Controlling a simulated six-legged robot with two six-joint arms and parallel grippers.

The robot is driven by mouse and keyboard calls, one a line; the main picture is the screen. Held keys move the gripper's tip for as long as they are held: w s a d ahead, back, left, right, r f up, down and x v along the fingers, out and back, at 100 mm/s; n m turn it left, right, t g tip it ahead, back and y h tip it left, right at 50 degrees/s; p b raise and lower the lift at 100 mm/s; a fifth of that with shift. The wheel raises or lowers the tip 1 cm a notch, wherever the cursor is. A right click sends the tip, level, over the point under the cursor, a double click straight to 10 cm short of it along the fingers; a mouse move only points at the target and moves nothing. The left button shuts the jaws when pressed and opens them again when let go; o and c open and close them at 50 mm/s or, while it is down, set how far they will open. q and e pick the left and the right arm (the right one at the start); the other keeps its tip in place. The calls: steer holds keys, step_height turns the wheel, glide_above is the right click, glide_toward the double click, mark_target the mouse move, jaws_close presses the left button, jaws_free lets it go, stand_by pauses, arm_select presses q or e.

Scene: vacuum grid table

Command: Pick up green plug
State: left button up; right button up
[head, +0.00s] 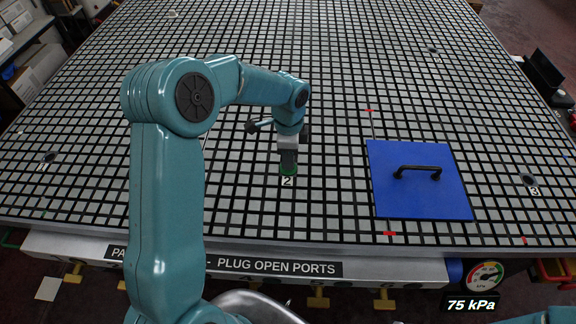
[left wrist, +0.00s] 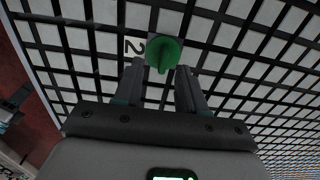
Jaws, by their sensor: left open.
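The green plug (head: 288,170) sits on the grid table beside the label 2 in the head view, mostly hidden behind my gripper. In the left wrist view the green plug (left wrist: 163,50) shows as a round green disc with a raised grip bar. My left gripper (head: 288,160) points down at the plug from above. In the left wrist view its two fingers (left wrist: 160,75) are apart, with the bar of the plug between or just beyond their tips. I cannot tell whether the fingers touch it. My right gripper is not in view.
A blue plate (head: 400,200) with a black handle (head: 417,170) lies on the grid table (head: 330,215) to the right. Dark ports sit at label 3 (head: 529,181) and at the left (head: 49,157). A gauge (head: 487,277) is at the front right edge. Much of the table is clear.

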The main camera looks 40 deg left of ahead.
arm_select(q)
steer(key=f, duration=0.3)
steer(key=shift+w+a+f, duration=0.25)
steer(key=shift+w, duration=0.05)
steer(key=shift+s+d+r, duration=0.1)
steer(key=shift+s, duration=0.1)
steer(key=c, duration=0.3)
jaws_close()
